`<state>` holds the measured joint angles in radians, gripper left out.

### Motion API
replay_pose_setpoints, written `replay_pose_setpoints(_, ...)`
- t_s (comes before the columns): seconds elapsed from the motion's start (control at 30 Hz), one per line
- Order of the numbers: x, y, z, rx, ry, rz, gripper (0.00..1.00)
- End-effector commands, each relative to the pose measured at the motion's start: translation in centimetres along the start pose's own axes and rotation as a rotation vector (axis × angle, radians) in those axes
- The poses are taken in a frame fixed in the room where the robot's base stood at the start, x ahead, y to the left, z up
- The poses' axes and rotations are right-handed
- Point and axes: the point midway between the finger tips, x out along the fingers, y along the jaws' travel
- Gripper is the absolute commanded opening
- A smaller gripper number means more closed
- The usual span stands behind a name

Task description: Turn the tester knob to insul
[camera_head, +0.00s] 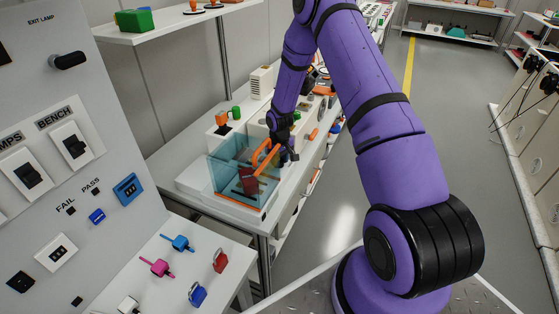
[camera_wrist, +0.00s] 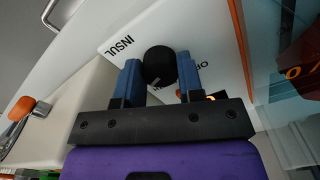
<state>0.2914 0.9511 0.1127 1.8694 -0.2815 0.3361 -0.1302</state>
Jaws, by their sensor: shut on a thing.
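The tester knob (camera_wrist: 159,62) is round and black on a white panel (camera_wrist: 118,58) in the wrist view. The word INSUL is printed on the panel to the upper left of the knob. Another label, partly hidden and starting with OP, is to its right, and a third below is mostly covered. A pale mark shows on the knob's lower side. My gripper (camera_wrist: 158,75) has its blue fingers on either side of the knob, shut on it.
A clear bluish box (camera_head: 232,180) with orange edges stands on the white bench (camera_head: 183,182), close beside my gripper. A grey panel with switches (camera_head: 70,145) is at the left. A low table (camera_head: 200,262) holds small coloured padlocks and tags. The floor at right is clear.

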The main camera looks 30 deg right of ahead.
Motion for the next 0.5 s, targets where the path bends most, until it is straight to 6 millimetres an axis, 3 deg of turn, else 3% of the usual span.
replay_pose_setpoints(0.13, 0.00, -0.06, -0.01, 0.104, -0.001, 0.000, 0.11)
replay_pose_setpoints(0.43, 0.00, -0.02, 0.01, 0.123, -0.001, 0.000, 0.11)
replay_pose_setpoints(0.47, 0.00, -0.02, 0.01, 0.123, -0.001, 0.000, 0.37)
replay_pose_setpoints(0.5, 0.00, -0.02, 0.02, 0.123, -0.001, 0.000, 0.46)
